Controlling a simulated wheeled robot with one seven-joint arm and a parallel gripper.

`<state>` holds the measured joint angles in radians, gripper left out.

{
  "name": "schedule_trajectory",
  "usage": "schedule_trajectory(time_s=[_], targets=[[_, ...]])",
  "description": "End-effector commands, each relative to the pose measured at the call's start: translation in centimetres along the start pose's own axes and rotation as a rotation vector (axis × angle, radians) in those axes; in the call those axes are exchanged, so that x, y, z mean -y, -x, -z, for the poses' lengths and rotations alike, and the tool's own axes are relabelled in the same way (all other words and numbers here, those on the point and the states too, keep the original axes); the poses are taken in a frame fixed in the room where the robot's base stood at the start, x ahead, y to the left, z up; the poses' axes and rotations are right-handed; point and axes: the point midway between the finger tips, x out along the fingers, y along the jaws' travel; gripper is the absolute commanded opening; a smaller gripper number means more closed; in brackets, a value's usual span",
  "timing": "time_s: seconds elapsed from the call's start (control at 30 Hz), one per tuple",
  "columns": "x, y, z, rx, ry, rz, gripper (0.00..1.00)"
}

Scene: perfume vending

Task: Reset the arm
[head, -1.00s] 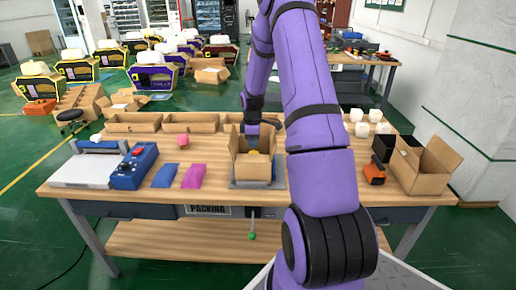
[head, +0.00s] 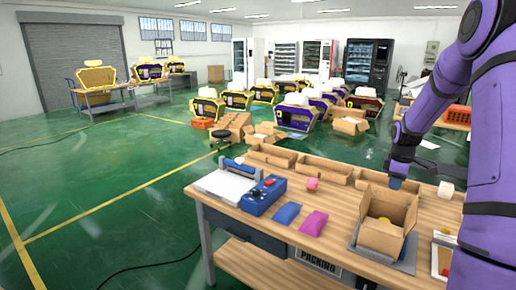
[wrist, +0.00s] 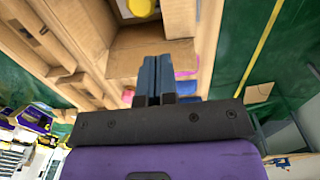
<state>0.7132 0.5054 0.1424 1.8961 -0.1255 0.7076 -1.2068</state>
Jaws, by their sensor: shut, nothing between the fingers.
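My arm is purple with dark bands and comes in from the right side of the head view. My gripper (wrist: 155,80) is shut and empty in the wrist view, its two blue-grey fingers side by side. In the head view my gripper (head: 396,180) is above the open cardboard box (head: 387,238) on the packing table, apart from it. Something yellow lies inside the box; in the wrist view a round yellow thing (wrist: 141,7) shows at the top edge.
The wooden packing table (head: 262,262) bears a blue device (head: 264,195), a blue packet (head: 287,213), a magenta packet (head: 313,223), a pink object (head: 312,184) and open cardboard trays (head: 325,169). Yellow and purple machines stand behind.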

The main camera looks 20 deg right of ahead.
Motion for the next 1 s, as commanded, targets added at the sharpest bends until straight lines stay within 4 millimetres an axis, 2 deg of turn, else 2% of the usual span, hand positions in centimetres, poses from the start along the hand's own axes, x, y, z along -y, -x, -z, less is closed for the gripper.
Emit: schedule_trajectory(time_s=[0.07,0.17,0.27,0.4,0.6,0.8,1.0], targets=[[0.2,0.4,0.2,0.0,-0.003,-0.004,0.0],[1.1,2.0,1.0,-0.001,-0.019,-0.019,0.0],[3.0,4.8,2.4,-0.004,-0.053,-0.044,0.0],[6.7,9.3,4.4,-0.017,-0.118,-0.084,0.0],[12.6,14.9,6.2,-0.052,-0.217,-0.133,0.0],[18.9,19.3,7.0,-0.106,-0.315,-0.172,0.0],[25.4,22.5,6.6,-0.176,-0.415,-0.193,0.0]])
